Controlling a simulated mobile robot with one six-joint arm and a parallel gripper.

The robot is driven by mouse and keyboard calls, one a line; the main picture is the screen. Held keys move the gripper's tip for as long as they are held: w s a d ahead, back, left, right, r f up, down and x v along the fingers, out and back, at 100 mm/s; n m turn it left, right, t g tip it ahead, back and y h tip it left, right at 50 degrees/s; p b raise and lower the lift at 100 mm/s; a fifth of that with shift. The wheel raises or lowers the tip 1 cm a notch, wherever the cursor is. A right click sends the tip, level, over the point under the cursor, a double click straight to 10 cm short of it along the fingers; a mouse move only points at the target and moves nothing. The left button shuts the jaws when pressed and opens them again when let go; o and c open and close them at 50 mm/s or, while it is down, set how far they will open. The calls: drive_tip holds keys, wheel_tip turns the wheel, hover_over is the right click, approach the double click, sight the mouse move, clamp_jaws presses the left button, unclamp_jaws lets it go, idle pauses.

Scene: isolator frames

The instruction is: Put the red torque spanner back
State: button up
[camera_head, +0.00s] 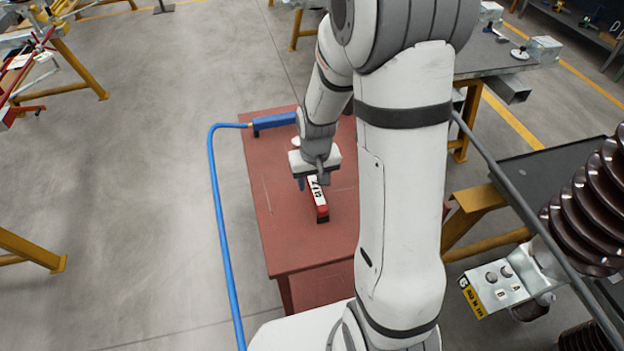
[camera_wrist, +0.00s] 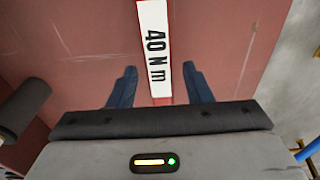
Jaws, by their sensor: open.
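The red torque spanner (camera_head: 321,213) lies on the red-brown table (camera_head: 285,225) in the head view. Its white label shows, and in the wrist view the label (camera_wrist: 155,50) reads "40 N m". My gripper (camera_head: 312,183) is over the spanner's far part. In the wrist view my gripper (camera_wrist: 159,84) is open, with one blue-grey finger on each side of the spanner and a gap on both sides. I cannot tell how far the fingertips are above the tabletop. The spanner's far end is hidden under my gripper and wrist.
A blue tool (camera_head: 274,122) with a blue hose (camera_head: 222,220) lies at the table's far left edge. The hose runs down along the left side to the floor. A ribbed brown insulator (camera_head: 590,210) and a grey bench (camera_head: 560,170) stand at the right. The table's left front is bare.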

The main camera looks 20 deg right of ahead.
drive_tip(key=shift+r, duration=0.1)
wheel_tip(320, 180, up, 12)
drive_tip(key=s, duration=0.1)
drive_tip(key=s+r, duration=0.3)
drive_tip(key=s, duration=0.4)
drive_tip(key=s+r+t, duration=0.1)
drive_tip(key=s+r, duration=0.2)
drive_tip(key=s, duration=0.4)
drive_tip(key=shift+s+r+t+p, duration=0.25)
drive_tip(key=shift+t+p, duration=0.05)
drive_tip(key=shift+p, duration=0.15)
drive_tip(key=shift+a, duration=0.1)
idle(0.3)
